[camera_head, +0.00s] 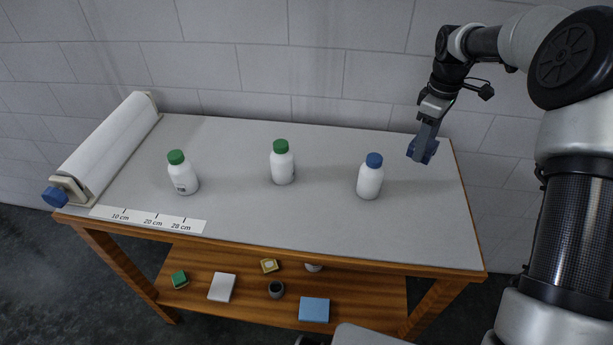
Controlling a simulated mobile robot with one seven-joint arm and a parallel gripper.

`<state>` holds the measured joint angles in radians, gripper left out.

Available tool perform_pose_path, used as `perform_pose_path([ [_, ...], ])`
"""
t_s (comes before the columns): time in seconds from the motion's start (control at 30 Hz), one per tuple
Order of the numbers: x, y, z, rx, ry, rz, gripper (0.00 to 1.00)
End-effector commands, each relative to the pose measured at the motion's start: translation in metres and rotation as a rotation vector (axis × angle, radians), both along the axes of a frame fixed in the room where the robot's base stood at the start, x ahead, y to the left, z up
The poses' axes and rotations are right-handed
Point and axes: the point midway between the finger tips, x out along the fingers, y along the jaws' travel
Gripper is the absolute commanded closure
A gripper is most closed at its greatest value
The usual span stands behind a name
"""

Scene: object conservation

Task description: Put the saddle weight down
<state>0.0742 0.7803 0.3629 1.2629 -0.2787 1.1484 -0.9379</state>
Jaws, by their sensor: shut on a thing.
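My gripper (427,137) hangs from my arm at the right end of the table, pointing down. It is shut on a blue block-like piece (430,151), which I take to be the saddle weight. The piece looks slightly tilted, near the right back corner of the grey table top (320,220). I cannot tell whether it touches the table or hangs just above it. My fingers hide part of it.
A white bottle with a blue cap (370,180) stands left of my gripper. Two green-capped bottles (283,165) (183,175) stand farther left. A paper roll (108,145) and a scale strip (148,219) lie at the left. A lower shelf (250,300) holds small items. The right front is clear.

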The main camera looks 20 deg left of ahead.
Motion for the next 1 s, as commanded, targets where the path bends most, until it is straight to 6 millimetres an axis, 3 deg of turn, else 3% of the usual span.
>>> perform_pose_path([
  [0.1,0.021,0.023,-0.009,0.001,-0.002,0.221,0.86],
  [0.33,0.039,0.048,-0.015,0.002,-0.003,0.482,0.86],
  [0.57,0.041,0.051,-0.019,0.001,0.000,0.530,0.86],
  [0.8,0.040,0.051,-0.061,0.002,0.001,0.528,0.86],
  [1.0,0.041,0.051,-0.079,0.002,-0.002,0.527,0.86],
])
